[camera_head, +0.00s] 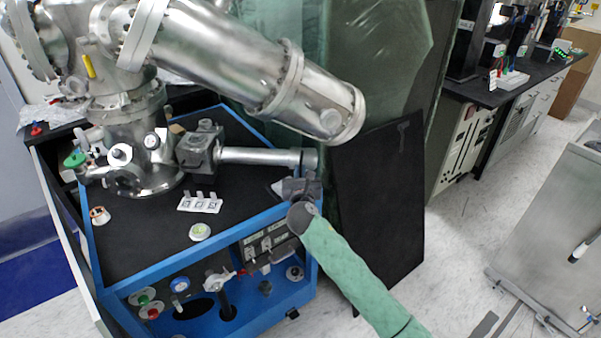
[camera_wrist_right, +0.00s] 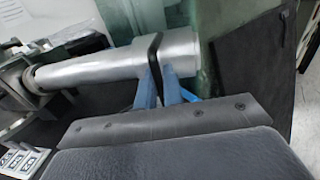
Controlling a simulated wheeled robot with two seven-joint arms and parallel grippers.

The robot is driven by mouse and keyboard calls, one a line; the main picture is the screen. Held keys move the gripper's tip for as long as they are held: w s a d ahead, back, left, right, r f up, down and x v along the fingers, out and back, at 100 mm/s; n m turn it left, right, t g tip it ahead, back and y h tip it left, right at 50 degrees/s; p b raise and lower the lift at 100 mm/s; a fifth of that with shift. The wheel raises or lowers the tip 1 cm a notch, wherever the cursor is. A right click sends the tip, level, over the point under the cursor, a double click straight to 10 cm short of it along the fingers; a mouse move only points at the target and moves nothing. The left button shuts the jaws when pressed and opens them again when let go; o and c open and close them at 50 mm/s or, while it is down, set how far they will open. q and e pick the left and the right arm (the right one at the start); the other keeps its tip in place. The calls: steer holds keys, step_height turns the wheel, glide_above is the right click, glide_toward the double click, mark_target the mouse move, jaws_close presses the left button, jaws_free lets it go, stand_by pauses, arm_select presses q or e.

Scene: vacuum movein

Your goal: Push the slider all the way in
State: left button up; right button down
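The slider is a silver metal tube (camera_head: 255,156) that sticks out level to the right from the chamber block (camera_head: 198,150). It has a dark ring near its right end, and it fills the upper middle of the right wrist view (camera_wrist_right: 110,68). My right gripper (camera_head: 303,170) is just below that end, its arm coming up from the lower right. In the right wrist view its blue fingers (camera_wrist_right: 160,84) stand close on either side of the dark ring (camera_wrist_right: 152,46). I cannot tell whether they press on it. My left gripper is not in view.
The large steel chamber (camera_head: 240,60) angles above the tube. The blue-framed black bench (camera_head: 150,235) carries a small label plate (camera_head: 200,203) and a round white-green knob (camera_head: 200,232). A dark panel (camera_head: 378,205) leans to the right of the gripper.

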steer(key=a, duration=0.3)
steer(key=a+p, duration=0.1)
steer(key=a, duration=0.5)
steer(key=shift+w+r+p, duration=0.2)
steer(key=shift+w+p, duration=0.15)
steer(key=shift+w, duration=0.05)
steer(key=a, duration=0.4)
steer(key=shift+w+a, duration=0.2)
steer(key=shift+a, duration=0.15)
steer(key=a, duration=0.6)
steer(key=shift+w+f, duration=0.15)
steer(key=shift+w, duration=0.1)
steer(key=shift+a, duration=0.55)
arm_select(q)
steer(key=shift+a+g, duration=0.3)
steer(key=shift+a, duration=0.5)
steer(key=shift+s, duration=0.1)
arm_select(e)
steer(key=c, duration=1.7)
jaws_free()
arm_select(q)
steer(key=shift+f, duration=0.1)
